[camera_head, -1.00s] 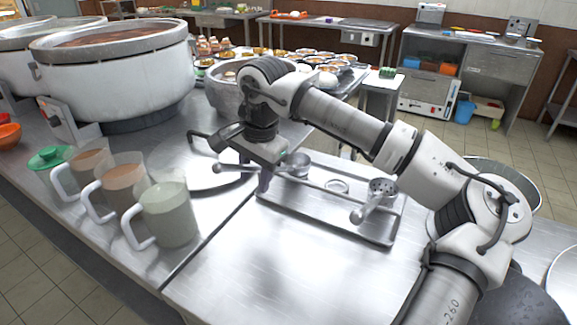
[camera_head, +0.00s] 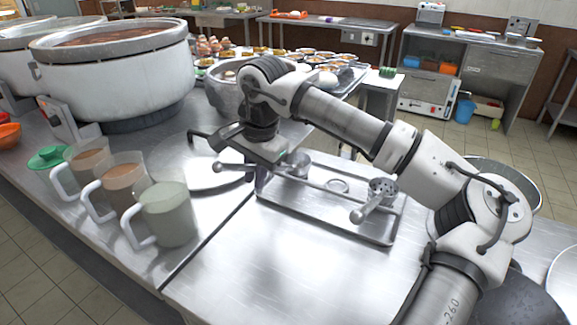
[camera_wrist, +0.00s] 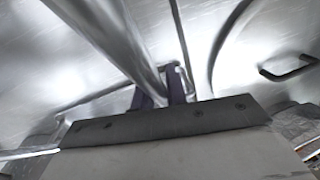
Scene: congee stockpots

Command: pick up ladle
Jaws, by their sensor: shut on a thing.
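A metal ladle (camera_head: 232,167) has its long handle sticking out left of my gripper, with a round cup (camera_head: 297,163) to the right, over the steel tray. My gripper (camera_head: 261,180) points down at the tray's left edge and is shut on the ladle handle. In the wrist view the dark fingers (camera_wrist: 164,88) are close together at a thick metal handle (camera_wrist: 110,40). The exact contact is partly hidden. A second, perforated ladle (camera_head: 382,187) lies on the tray (camera_head: 330,222) at the right, its handle toward the front.
Several handled jugs (camera_head: 168,215) stand at the left front. A big pot (camera_head: 115,75) is behind them, and a round lid (camera_head: 185,165) lies flat beside my gripper. Another pot (camera_head: 222,95) stands behind my wrist. The counter in front of the tray (camera_head: 260,265) is clear.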

